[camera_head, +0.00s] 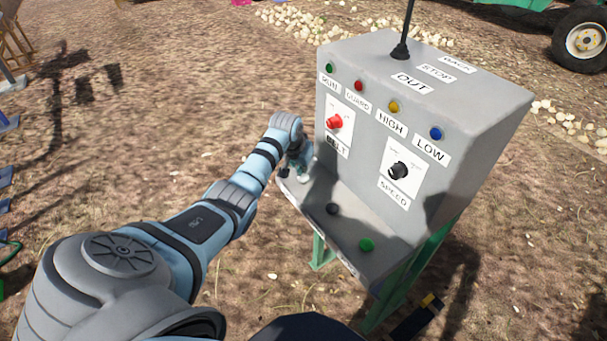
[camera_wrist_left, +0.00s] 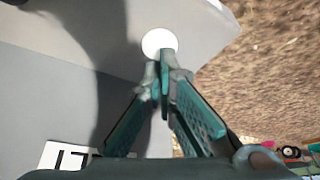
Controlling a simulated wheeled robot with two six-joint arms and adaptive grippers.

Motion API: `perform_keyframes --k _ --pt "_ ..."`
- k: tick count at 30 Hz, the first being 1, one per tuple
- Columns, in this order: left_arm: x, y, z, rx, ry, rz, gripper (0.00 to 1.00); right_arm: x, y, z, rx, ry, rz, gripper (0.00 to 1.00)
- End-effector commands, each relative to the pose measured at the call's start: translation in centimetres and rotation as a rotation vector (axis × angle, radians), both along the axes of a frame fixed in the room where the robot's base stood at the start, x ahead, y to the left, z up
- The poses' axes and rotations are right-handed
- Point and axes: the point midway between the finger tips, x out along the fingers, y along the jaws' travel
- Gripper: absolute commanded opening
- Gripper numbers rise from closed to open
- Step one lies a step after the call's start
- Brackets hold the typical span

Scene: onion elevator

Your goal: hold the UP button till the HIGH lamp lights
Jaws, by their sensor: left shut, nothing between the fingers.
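The grey control box (camera_head: 468,112) carries a yellow HIGH lamp (camera_head: 393,107) and a blue LOW lamp (camera_head: 436,133). I cannot tell whether either is lit. My left gripper (camera_head: 299,170) is at the left end of the box's lower ledge. In the left wrist view my left gripper (camera_wrist_left: 165,68) is shut and empty, its tips overlapping the lower edge of a round white button (camera_wrist_left: 159,40). I cannot tell whether they press it. No UP label is readable; my gripper covers that end of the ledge in the head view. My right gripper is not in view.
The ledge also has a black button (camera_head: 332,209) and a green button (camera_head: 366,244). Above are a red BELT knob (camera_head: 335,122) and a black SPEED knob (camera_head: 398,171). A black lever (camera_head: 401,48) rises from the top. Open ground lies left of the box.

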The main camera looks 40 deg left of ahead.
Motion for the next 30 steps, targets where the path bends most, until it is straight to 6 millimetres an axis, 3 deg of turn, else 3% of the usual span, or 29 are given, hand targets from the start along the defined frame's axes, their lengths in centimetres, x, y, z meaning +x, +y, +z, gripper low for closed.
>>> perform_keyframes --k 17,30 --pt "0.0 0.0 0.0 0.0 0.0 0.0 0.0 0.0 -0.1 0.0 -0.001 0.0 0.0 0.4" --pt "0.0 0.0 -1.2 0.0 0.0 0.0 0.0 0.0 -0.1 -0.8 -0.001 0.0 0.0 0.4"
